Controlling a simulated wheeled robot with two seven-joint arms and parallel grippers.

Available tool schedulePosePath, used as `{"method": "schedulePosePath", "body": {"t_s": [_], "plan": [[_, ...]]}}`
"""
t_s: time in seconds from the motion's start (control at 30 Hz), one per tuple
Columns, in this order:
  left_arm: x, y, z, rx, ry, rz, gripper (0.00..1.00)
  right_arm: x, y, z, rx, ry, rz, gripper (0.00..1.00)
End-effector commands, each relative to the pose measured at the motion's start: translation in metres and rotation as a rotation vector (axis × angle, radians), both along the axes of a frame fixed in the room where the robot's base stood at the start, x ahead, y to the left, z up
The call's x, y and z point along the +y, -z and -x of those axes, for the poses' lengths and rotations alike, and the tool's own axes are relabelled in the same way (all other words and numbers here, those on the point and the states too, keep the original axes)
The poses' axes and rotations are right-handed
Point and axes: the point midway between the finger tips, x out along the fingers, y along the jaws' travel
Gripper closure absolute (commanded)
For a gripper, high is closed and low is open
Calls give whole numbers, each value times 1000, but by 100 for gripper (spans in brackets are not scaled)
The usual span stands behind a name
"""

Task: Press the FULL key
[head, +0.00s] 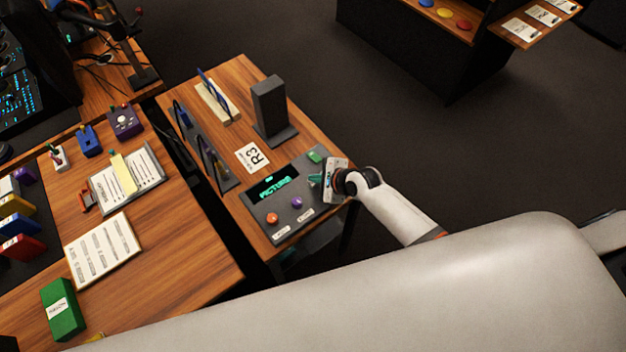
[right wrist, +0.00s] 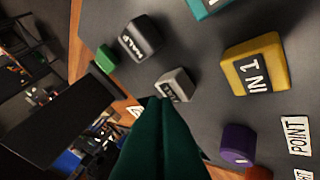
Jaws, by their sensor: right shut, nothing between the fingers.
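The dark grey panel (head: 285,208) lies on a small wooden table, with a lit display (head: 272,186) reading PICTURE. In the right wrist view, a small grey key (right wrist: 176,86), whose partly blurred label appears to read FULL, stands just beyond my fingertips. A black HALF key (right wrist: 140,40) and a yellow IN 1 key (right wrist: 255,66) stand nearby. My right gripper (head: 316,179), with green fingers, is shut and empty over the panel's right side; it also shows in the right wrist view (right wrist: 164,102). I cannot tell whether it touches the grey key. My left gripper is out of view.
A larger cluttered table (head: 190,262) is at left.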

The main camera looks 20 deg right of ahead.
Motion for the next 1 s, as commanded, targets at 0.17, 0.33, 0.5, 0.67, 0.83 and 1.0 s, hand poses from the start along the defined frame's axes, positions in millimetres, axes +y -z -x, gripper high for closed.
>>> {"method": "schedulePosePath", "body": {"t_s": [0.17,0.33,0.5,0.67,0.83,1.0], "plan": [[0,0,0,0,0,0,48,0,1,0,-1,0,-1,100],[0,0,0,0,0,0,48,0,1,0,-1,0,-1,100],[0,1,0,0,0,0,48,0,2,0,-1,1,-1,100],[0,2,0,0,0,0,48,0,4,0,-1,0,-1,100],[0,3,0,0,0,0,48,0,6,0,-1,1,-1,100],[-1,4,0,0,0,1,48,0,8,0,-1,1,-1,100]]}}
